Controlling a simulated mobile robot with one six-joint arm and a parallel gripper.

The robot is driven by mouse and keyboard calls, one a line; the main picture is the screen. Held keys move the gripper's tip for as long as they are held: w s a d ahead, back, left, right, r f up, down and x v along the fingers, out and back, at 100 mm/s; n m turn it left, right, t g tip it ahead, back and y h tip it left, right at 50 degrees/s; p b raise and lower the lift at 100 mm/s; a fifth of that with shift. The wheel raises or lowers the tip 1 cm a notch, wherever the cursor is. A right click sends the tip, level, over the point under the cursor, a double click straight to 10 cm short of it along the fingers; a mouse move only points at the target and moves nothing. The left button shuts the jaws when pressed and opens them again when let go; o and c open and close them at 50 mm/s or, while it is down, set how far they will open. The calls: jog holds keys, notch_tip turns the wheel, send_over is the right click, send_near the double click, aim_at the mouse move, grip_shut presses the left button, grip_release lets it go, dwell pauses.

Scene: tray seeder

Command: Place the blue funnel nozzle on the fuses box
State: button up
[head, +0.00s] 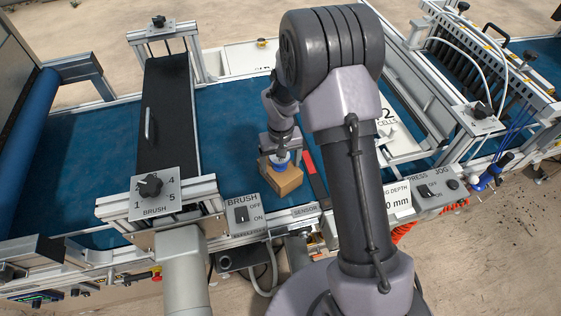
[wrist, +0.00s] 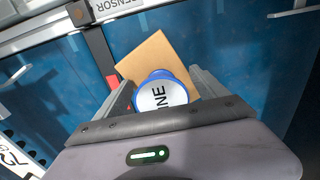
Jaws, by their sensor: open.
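The blue funnel nozzle (wrist: 162,93) has a blue rim and a white round face with the letters "INE" readable. A plain brown cardboard box (wrist: 155,57), which I take as the fuses box, is directly under or behind it. In the head view the nozzle (head: 279,157) appears to rest on top of the box (head: 284,181), on the blue belt. My gripper (wrist: 163,84) is open, with one finger on each side of the nozzle. In the head view my gripper (head: 279,150) is above the box and partly hides the nozzle. No writing shows on the box.
The blue belt (head: 100,165) runs under a black brush cover (head: 165,115) on the left. A red-and-black bar (head: 315,178) lies right of the box. A brush switch panel (head: 245,214) and the front rail are close in front. A white tray (head: 245,60) is behind.

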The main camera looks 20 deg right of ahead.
notch_tip(320, 180, up, 21)
jog(key=s+m+t+p, duration=0.1)
jog(key=s+p, duration=0.2)
jog(key=p, duration=0.1)
jog(key=s+a+r+m+t+y, duration=0.1)
jog(key=s+a+r+t, duration=0.1)
jog(key=s+r, duration=0.4)
jog(key=s+a+r+m+t+y, duration=0.1)
jog(key=s+r, duration=0.5)
jog(key=s, duration=0.8)
jog(key=shift+s+a+r+m+t, duration=0.2)
jog(key=shift+s+a+m+t, duration=0.25)
jog(key=shift+m+t, duration=0.35)
jog(key=shift+w, duration=0.1)
